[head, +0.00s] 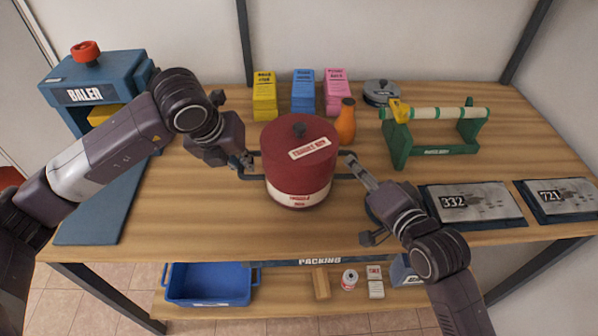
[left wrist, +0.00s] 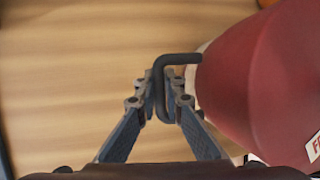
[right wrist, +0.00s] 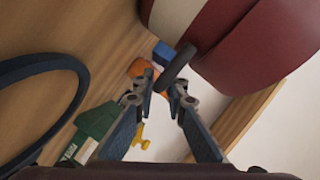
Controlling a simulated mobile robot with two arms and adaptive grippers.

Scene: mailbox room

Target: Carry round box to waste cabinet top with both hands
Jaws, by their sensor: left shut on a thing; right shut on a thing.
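The round box (head: 299,165) is dark red with a black lid knob, a white lower band and a dark handle on each side. It is upright over the middle of the table; whether its base touches the table I cannot tell. My left gripper (head: 246,160) is shut on its left handle, and the left wrist view shows the fingers around that dark handle (left wrist: 180,59). My right gripper (head: 352,163) is shut on the right handle (right wrist: 181,62), seen between the fingertips in the right wrist view. No waste cabinet is identifiable.
A blue baler (head: 95,75) stands at the table's left. Behind the box are yellow, blue and pink boxes (head: 334,92) and an orange bottle (head: 346,124). A green roll holder (head: 398,143) and number plates (head: 474,205) are at right. A blue bin (head: 210,284) sits below.

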